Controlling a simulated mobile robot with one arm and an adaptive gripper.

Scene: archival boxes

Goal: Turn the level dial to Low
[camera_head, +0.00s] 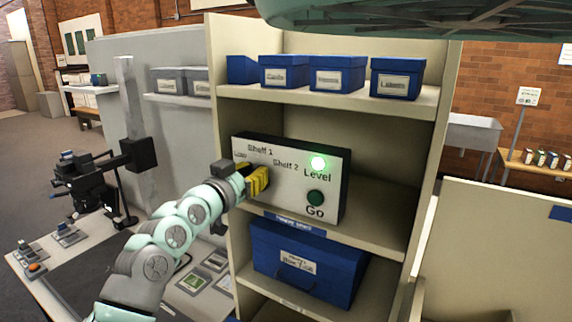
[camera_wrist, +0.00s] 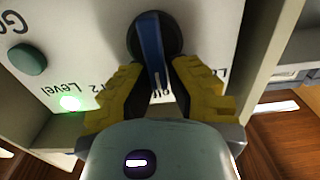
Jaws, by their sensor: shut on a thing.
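The level dial (camera_wrist: 150,33) is a round black knob with a raised blue bar on a white panel face. In the wrist view, the bar runs down and slightly right, its white-marked end by the partly hidden middle lettering, apart from the "Low" lettering at the right. My gripper (camera_wrist: 158,84) has yellow fingers shut on the bar, one on each side. In the head view, my gripper (camera_head: 257,180) is at the panel's left part and hides the dial. The panel (camera_head: 296,182) reads "Low", "Shelf 1", "Shelf 2", "Level" and "Go".
A lit green lamp (camera_head: 318,163) is above "Level"; a dark green button (camera_head: 316,198) is above "Go". The panel stands in a beige shelf unit (camera_head: 425,160), with small blue boxes (camera_head: 340,78) above and a large blue box (camera_head: 305,262) below.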

